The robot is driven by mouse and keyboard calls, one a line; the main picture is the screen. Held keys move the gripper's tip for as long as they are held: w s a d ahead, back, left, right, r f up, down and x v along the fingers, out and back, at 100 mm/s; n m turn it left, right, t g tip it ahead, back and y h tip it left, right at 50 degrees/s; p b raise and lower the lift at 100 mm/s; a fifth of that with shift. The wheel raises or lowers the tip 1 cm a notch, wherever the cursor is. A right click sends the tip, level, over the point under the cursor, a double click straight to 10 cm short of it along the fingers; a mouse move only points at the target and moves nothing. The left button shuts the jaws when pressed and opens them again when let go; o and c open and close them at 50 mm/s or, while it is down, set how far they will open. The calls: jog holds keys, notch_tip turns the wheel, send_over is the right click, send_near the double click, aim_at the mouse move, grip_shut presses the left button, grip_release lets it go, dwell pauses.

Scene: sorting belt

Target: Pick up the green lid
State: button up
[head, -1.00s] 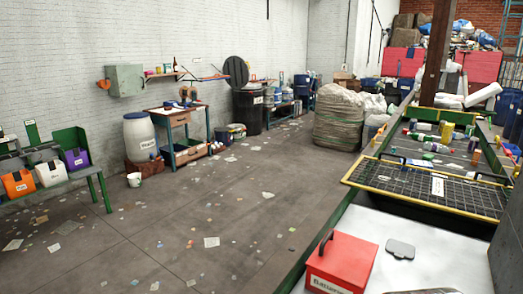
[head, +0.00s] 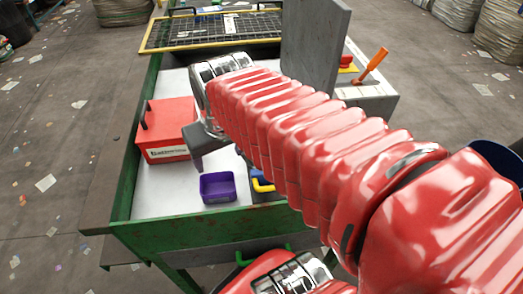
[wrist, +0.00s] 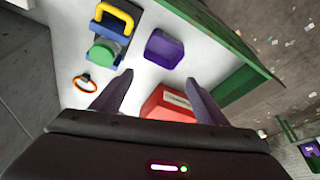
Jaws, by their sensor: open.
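The green lid (wrist: 103,53) is a small round disc in the wrist view, lying on a blue item (wrist: 112,40) with a yellow handle (wrist: 116,16). My gripper (wrist: 159,77) is open and empty, with its two dark fingers spread apart. The lid lies up and to the left of the left finger, clear of it. In the head view my gripper (head: 199,160) hangs above the white table top, between the red box and the purple tray. My red arm hides the lid there, and only part of the yellow handle (head: 262,184) shows.
A purple tray (head: 217,188) and a red box (head: 166,131) stand on the white top. An orange ring (wrist: 85,83) lies by the lid. A grey upright panel (head: 317,45), an orange lever (head: 372,65) and a wire mesh (head: 210,29) stand farther back. The table has a green rim (head: 130,150).

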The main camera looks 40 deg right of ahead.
jog(key=d+r+n+g, duration=0.2)
jog(key=d+n, duration=0.2)
jog(key=d, duration=0.3)
jog(key=w+d+r+n+g+y, duration=0.1)
jog(key=d+r+n+g, duration=0.1)
jog(key=d+n, duration=0.2)
jog(key=shift+d+r+n, duration=0.3)
jog(key=shift+d+r, duration=0.05)
jog(key=shift+d, duration=1.4)
jog(key=shift+f, duration=0.1)
notch_tip(320, 180, down, 8)
jog(key=shift+f, duration=0.25)
jog(key=shift+w+f, duration=0.2)
jog(key=shift+f, duration=2.35)
